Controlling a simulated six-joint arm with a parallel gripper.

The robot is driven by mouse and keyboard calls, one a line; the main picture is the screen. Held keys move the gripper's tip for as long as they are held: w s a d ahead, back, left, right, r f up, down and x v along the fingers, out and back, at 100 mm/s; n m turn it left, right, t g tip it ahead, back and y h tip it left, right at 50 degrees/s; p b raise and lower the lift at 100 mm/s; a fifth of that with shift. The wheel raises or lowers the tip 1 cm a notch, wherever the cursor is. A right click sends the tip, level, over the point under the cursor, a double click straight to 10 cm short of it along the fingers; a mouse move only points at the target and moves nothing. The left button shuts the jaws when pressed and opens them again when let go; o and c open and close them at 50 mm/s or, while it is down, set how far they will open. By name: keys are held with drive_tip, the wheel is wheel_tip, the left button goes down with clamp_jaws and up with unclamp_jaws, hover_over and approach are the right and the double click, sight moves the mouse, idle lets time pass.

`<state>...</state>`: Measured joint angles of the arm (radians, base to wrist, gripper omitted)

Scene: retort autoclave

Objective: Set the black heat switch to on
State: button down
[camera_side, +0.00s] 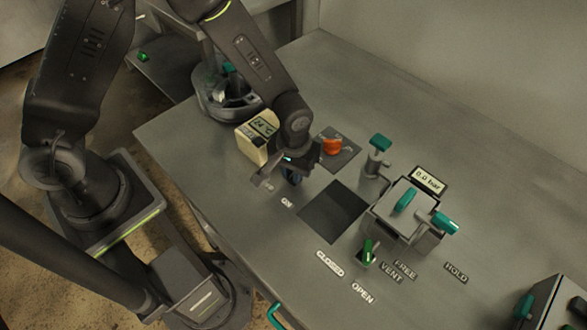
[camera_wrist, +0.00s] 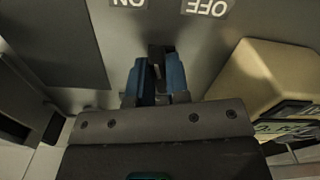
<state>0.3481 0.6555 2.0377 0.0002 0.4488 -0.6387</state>
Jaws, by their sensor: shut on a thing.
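The black heat switch (camera_wrist: 155,52) shows as a small dark lever between the blue fingertips of my gripper (camera_wrist: 157,70) in the wrist view. The fingers are closed on it from both sides. The ON label (camera_wrist: 128,3) and OFF label (camera_wrist: 205,7) appear upside down beyond it, and the lever lies between them. In the side view my gripper (camera_side: 291,177) is low over the table, just behind the ON label (camera_side: 287,202).
A beige box with a temperature display (camera_side: 252,146) stands close beside my gripper, also in the wrist view (camera_wrist: 255,75). An orange knob (camera_side: 333,146) is just right. A dark square plate (camera_side: 333,212) and teal-handled fittings (camera_side: 403,203) lie further right.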

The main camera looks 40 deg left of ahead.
drive_tip(key=shift+n, duration=1.1)
drive_tip(key=c, duration=1.1)
unclamp_jaws()
drive_tip(key=shift+r, duration=0.1)
wheel_tip(320, 180, up, 14)
